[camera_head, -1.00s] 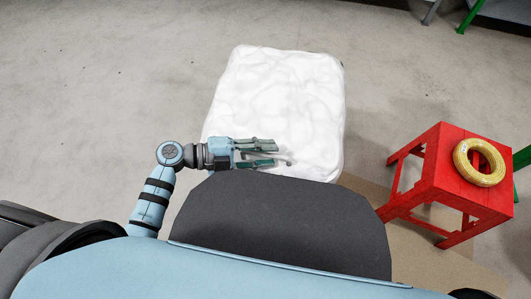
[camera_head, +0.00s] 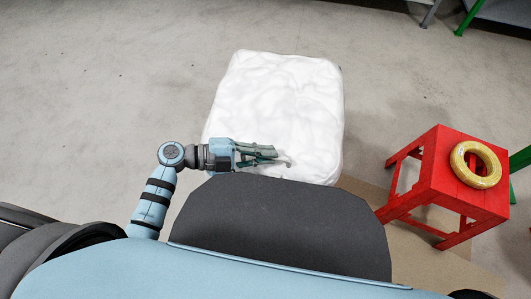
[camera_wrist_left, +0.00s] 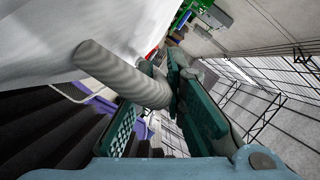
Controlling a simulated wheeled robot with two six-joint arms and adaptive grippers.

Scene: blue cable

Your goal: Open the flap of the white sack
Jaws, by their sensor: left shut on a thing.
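The white sack (camera_head: 275,100) lies in front of my body in the head view, full and wrinkled. Its pale side fills the upper left of the left wrist view (camera_wrist_left: 70,35). My left gripper (camera_head: 274,155) is over the sack's near edge, fingers pointing right. It is shut on a pale, rounded strip (camera_wrist_left: 125,75), which seems to be part of the sack's flap. The strip's end sticks out between the fingers (camera_wrist_left: 168,85). I cannot make out the flap's outline or where the strip joins the sack. My right gripper is not in view.
A red stool (camera_head: 440,180) with a coil of yellow cable (camera_head: 475,165) on it stands to the right of the sack. Brown cardboard (camera_head: 355,192) lies on the floor between them. The grey floor (camera_head: 120,110) left of the sack is clear.

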